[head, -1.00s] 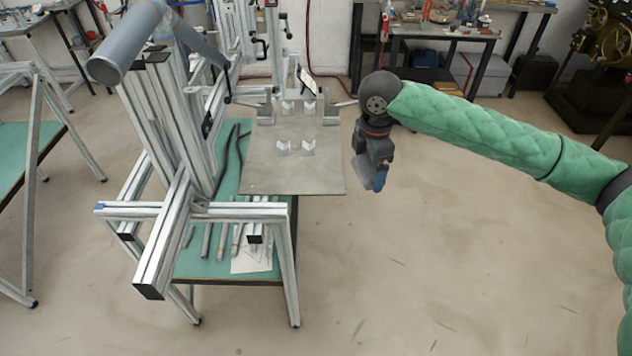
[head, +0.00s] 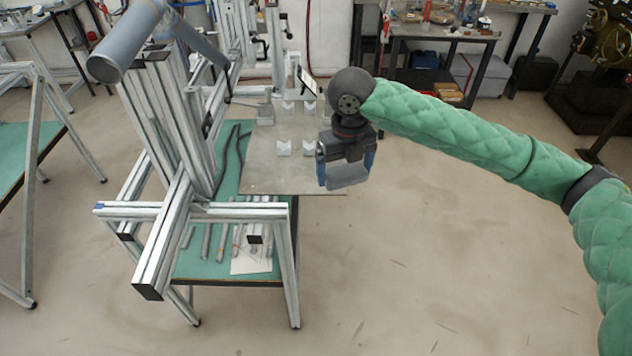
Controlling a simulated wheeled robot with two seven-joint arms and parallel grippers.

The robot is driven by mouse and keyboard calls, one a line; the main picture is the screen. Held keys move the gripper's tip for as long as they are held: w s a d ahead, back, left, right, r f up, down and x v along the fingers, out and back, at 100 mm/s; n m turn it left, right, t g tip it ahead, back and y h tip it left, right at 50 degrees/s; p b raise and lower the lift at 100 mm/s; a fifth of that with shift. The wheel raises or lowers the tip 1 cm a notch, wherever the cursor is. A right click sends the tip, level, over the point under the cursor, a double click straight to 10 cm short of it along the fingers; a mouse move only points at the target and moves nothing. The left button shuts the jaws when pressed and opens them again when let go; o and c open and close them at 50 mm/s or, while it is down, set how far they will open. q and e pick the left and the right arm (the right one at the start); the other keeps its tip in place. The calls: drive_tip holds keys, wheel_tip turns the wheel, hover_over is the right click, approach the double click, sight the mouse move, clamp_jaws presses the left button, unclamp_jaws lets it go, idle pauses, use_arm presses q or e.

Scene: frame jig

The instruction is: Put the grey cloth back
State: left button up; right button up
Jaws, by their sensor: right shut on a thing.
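My right gripper (head: 346,178) hangs at the right edge of the grey metal plate (head: 262,178), pointing down, with its blue fingers apart at the sides. A folded-looking grey piece, which I take to be the grey cloth (head: 347,174), shows between the fingers, and the gripper is shut on it. The cloth is partly hidden by the gripper. I cannot tell how high it is above the plate. My left gripper is not in view.
Several small light blocks (head: 283,148) stand on the plate. An aluminium frame (head: 165,235) rises at its left, with a grey tube (head: 128,42) above. Rods and a paper lie on the green shelf below. The floor (head: 430,260) at the right is clear.

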drive_tip(key=shift+a, duration=0.15)
drive_tip(key=shift+w+a+n, duration=0.15)
drive_tip(key=shift+w+n, duration=0.1)
drive_tip(key=shift+n, duration=0.05)
drive_tip(key=p, duration=0.5)
hover_over(316, 181)
drive_tip(key=f, duration=0.6)
drive_tip(key=shift+s+f, duration=0.2)
drive_tip(key=shift+f, duration=0.05)
drive_tip(key=shift+w+f, duration=0.2)
drive_tip(key=shift+f, duration=0.05)
wheel_tip(316, 181, down, 3)
drive_tip(key=shift+s+f+p, duration=0.1)
drive_tip(key=shift+f+p, duration=0.05)
drive_tip(key=shift+p, duration=0.95)
drive_tip(key=shift+f, duration=0.35)
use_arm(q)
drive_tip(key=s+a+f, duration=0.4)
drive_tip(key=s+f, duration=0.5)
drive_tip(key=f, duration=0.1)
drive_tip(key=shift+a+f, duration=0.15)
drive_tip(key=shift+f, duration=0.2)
